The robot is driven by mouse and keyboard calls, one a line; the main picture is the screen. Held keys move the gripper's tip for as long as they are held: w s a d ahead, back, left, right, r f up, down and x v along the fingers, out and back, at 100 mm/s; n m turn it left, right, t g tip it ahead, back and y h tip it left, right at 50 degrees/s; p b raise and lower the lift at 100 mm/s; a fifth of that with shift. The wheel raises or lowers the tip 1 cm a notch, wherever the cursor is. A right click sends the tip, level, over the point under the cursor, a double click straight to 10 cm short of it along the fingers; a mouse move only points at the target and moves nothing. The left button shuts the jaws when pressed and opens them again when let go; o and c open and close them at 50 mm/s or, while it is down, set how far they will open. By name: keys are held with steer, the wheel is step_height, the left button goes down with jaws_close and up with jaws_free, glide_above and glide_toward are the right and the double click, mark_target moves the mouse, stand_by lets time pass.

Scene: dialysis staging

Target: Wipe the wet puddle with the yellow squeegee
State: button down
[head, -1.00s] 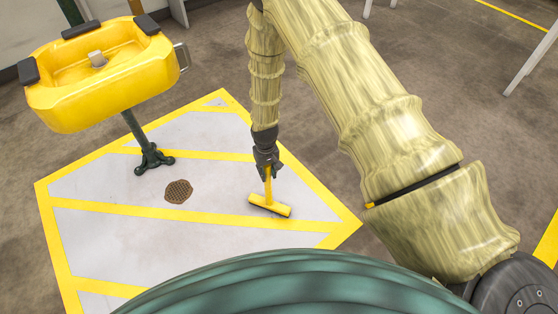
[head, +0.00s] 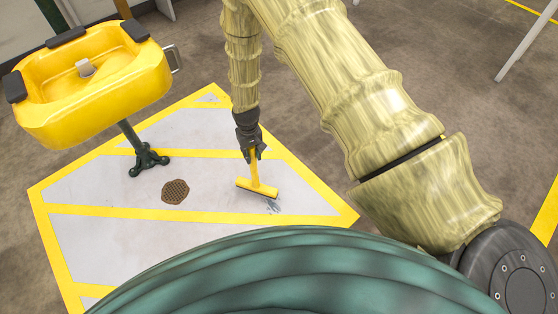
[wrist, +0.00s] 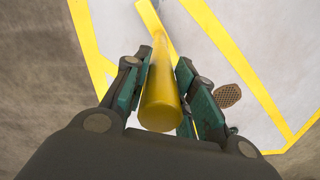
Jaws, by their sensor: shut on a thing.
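The yellow squeegee (head: 256,180) is in my gripper (head: 249,150), with its handle pointing up and its wide head low over the pale marked floor. I cannot tell whether the head touches the floor. In the wrist view, my gripper (wrist: 160,98) is shut around the yellow handle (wrist: 160,90), one finger on each side. A small wet puddle (head: 273,207) shows as shiny grey marks just in front of the squeegee head, toward my body. Part of the puddle may be hidden behind the head.
A round brown drain grate (head: 175,191) lies in the floor left of the squeegee. A yellow basin (head: 92,85) on a dark green stand (head: 147,158) is at the upper left. Yellow stripes (head: 110,213) mark the floor area. The floor between drain and squeegee is clear.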

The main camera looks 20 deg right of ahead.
steer(key=shift+r+p, duration=0.55)
steer(key=shift+r, duration=0.25)
steer(key=shift+r+p, duration=1.2)
steer(key=shift+r, duration=0.55)
